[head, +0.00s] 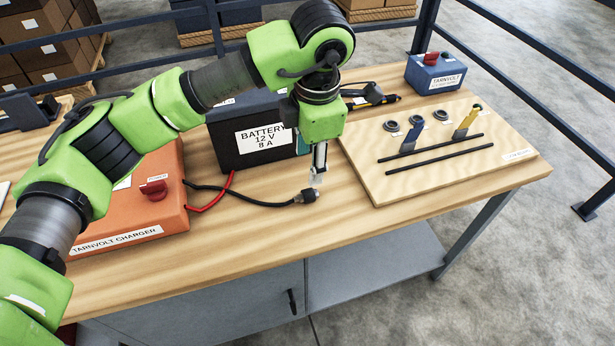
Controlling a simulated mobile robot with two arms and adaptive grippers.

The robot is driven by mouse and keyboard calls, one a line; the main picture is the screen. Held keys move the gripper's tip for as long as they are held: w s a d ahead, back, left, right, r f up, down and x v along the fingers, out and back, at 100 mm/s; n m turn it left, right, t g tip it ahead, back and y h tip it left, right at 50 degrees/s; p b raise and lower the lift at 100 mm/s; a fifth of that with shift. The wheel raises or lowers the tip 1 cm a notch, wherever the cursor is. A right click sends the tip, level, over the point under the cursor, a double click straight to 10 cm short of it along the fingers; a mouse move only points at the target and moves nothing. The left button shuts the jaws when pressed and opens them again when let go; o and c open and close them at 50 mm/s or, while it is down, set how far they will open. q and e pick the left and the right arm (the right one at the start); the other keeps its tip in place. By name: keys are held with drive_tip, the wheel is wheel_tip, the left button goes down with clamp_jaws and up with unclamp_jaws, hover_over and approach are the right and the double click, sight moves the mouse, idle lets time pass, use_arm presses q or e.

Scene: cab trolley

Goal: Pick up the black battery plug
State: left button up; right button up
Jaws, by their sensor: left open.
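The black battery plug (309,195) lies on the wooden bench top (260,260) at the end of a black cable (245,197), in front of the battery. My left gripper (316,182) points down directly over the plug, with its fingertips very close to it. It is open. Whether the fingers touch the plug or stand around it I cannot tell. My right gripper is not in view.
An orange charger (160,208) stands at the left, with a red cable (210,197) beside the black one. The battery (240,150) stands behind the plug. A wooden board (410,185) with levers and slots lies at the right. The front bench strip is clear.

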use_arm(q)
drive_tip(key=f, duration=0.2)
drive_tip(key=p, duration=0.2)
hover_over(308, 192)
drive_tip(key=s, duration=0.2)
wheel_tip(308, 192, down, 5)
drive_tip(key=shift+w+f, duration=0.15)
drive_tip(key=shift+f, duration=0.05)
drive_tip(key=shift+w+f, duration=0.15)
drive_tip(key=shift+f, duration=0.2)
drive_tip(key=shift+w+f, duration=0.1)
drive_tip(key=shift+f, duration=0.1)
drive_tip(key=f+p, duration=0.1)
drive_tip(key=f, duration=0.1)
drive_tip(key=w+f+p, duration=0.1)
drive_tip(key=f, duration=0.1)
drive_tip(key=shift+f, duration=0.45)
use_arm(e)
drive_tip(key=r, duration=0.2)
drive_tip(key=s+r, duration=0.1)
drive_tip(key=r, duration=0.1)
use_arm(q)
drive_tip(key=shift+c, duration=1.2)
clamp_jaws()
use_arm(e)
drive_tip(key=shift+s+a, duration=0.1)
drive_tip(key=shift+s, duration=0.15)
